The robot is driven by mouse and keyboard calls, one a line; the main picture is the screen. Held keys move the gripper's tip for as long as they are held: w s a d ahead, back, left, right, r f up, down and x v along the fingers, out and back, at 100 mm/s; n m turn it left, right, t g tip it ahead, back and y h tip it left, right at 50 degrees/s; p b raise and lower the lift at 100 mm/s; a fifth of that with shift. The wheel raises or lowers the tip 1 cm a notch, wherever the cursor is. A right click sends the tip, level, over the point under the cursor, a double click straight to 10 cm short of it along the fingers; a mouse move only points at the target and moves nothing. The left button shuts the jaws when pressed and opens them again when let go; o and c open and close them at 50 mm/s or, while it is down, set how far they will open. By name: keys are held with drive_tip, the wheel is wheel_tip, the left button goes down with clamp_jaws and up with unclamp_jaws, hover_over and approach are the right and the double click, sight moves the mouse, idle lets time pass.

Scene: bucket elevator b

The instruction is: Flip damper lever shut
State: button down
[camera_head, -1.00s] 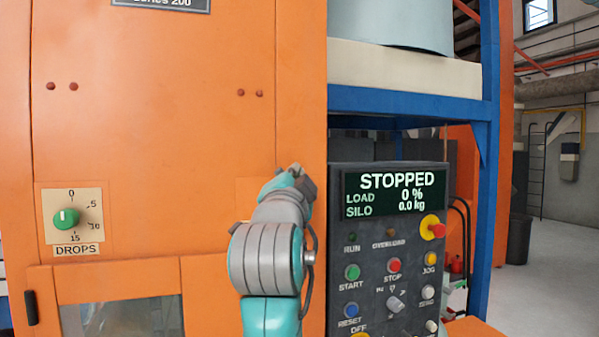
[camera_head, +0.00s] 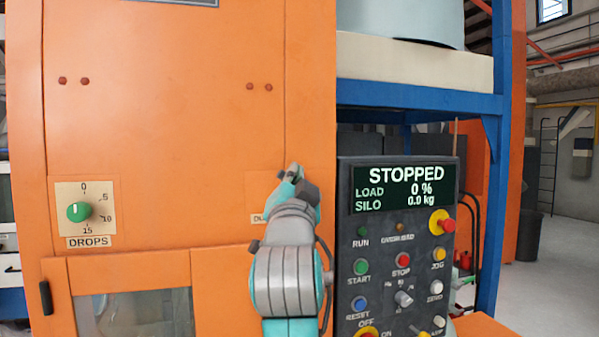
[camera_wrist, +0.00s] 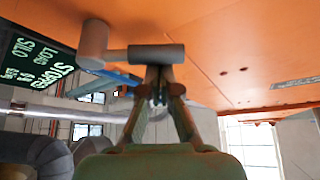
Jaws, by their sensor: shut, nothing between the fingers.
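The damper lever shows in the wrist view as a grey round hub (camera_wrist: 93,43) with a short arm running to a grey cylindrical handle (camera_wrist: 158,54), close to the orange panel. My gripper (camera_wrist: 160,72) is shut with nothing between its fingers. Its fingertips are right at the handle; whether they touch it I cannot tell. In the head view my gripper (camera_head: 294,172) is in front of the orange cabinet, left of the control panel. My arm hides most of the lever area there, and a partly covered label (camera_head: 259,218) shows beside it.
The control panel (camera_head: 400,240) stands close to the right of my arm; its display reads STOPPED. A green DROPS knob (camera_head: 79,211) is on the cabinet (camera_head: 170,130) at left. A blue frame (camera_head: 420,103) stands behind the panel. Open floor (camera_head: 550,270) lies at far right.

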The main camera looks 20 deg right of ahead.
drive_tip(key=f+n+y, duration=0.1)
drive_tip(key=n+y, duration=0.1)
drive_tip(key=n, duration=0.1)
drive_tip(key=a+f+n+t+y, duration=0.1)
drive_tip(key=n, duration=0.2)
drive_tip(key=f+n+t+y, duration=0.1)
drive_tip(key=n+y, duration=0.1)
drive_tip(key=n, duration=0.1)
drive_tip(key=shift+a+f+y, duration=0.15)
drive_tip(key=shift+a+y, duration=0.15)
drive_tip(key=shift+a, duration=0.05)
drive_tip(key=shift+f, duration=0.1)
